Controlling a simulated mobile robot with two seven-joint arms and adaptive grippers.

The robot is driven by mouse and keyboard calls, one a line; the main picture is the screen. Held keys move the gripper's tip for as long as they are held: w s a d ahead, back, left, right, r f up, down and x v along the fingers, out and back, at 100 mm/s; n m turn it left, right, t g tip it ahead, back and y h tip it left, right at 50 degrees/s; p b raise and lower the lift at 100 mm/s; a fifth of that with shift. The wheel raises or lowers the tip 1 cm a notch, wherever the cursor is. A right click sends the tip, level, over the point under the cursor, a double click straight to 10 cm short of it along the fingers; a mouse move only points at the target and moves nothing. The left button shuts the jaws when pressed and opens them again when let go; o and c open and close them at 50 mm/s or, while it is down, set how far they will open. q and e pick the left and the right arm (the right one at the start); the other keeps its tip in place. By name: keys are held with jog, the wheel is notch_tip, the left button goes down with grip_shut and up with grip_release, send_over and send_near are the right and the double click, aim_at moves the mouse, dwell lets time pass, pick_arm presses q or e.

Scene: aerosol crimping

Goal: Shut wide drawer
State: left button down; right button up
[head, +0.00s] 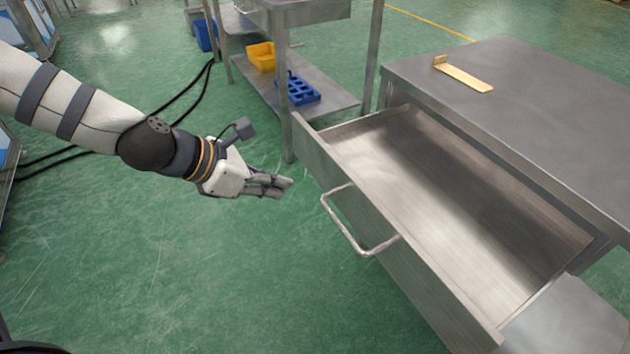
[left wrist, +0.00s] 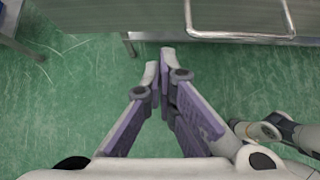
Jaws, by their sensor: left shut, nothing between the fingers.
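The wide drawer (head: 440,180) is pulled far out of the steel cabinet and looks empty. Its front panel faces left and carries a bar handle (head: 358,238). In the left wrist view the handle (left wrist: 240,36) and the drawer front (left wrist: 120,14) lie along the top. My left gripper (head: 284,187) is left of the drawer front, short of the handle and not touching it. Its fingers (left wrist: 160,62) are closed together with nothing between them. My right gripper is not clearly visible; part of an arm of mine shows at the right of the left wrist view.
The cabinet top (head: 560,100) holds a brass-coloured plate (head: 465,78). Behind the drawer stands a steel shelf rack with a yellow bin (head: 261,56) and a blue tray (head: 302,90). Black cables (head: 190,95) cross the floor behind my left arm. The green floor before the drawer is clear.

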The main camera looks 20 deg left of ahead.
pick_arm(q)
jog(key=w+d+f+b, duration=0.2)
jog(key=w+d+f, duration=0.2)
jog(key=w, duration=0.2)
jog(key=shift+d+b, duration=0.3)
jog(key=shift+b, duration=0.05)
pick_arm(e)
jog(key=shift+g, duration=0.8)
jog(key=shift+s+f, duration=1.95)
jog(key=shift+s, duration=0.05)
